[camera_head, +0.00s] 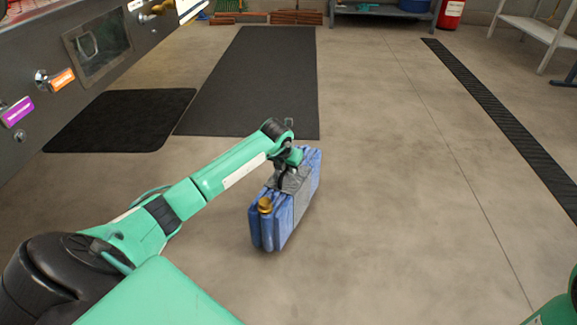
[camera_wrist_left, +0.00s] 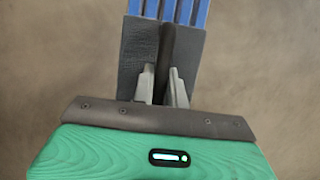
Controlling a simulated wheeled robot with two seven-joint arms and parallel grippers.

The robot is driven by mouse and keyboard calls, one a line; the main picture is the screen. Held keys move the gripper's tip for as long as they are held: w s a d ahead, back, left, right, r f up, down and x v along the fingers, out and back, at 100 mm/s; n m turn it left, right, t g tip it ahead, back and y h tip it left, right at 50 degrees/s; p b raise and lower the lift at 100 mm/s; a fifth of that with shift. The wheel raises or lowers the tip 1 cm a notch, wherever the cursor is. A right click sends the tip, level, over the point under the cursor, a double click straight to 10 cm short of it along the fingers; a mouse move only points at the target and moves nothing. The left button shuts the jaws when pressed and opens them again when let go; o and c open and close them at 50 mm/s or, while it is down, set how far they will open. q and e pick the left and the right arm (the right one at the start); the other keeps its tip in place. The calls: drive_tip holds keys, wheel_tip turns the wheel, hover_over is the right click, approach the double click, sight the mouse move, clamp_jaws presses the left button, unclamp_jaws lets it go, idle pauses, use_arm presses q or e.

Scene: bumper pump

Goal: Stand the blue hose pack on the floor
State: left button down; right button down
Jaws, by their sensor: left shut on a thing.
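The blue hose pack (camera_head: 271,222) is a folded blue bundle with a grey band around its middle and a brass end fitting. It is upright on its long edge, over the bare floor (camera_head: 400,230). I cannot tell whether its bottom touches the floor. My right gripper is not in view.
A long dark mat (camera_head: 255,75) and a smaller black mat (camera_head: 120,120) lie beyond the pack. A grey panelled side (camera_head: 50,60) stands at upper left. A dark drain strip (camera_head: 505,125) runs along the right. The floor right of the pack is clear.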

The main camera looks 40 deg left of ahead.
sight(289, 176)
use_arm(q)
wheel_tip(289, 176, down, 2)
drive_tip(key=shift+w+f+b, duration=0.1)
drive_tip(key=shift+f+b, duration=0.15)
drive_tip(key=shift+b, duration=0.4)
drive_tip(key=shift+f, duration=0.3)
drive_tip(key=c, duration=1.4)
unclamp_jaws()
drive_tip(key=shift+f, duration=0.1)
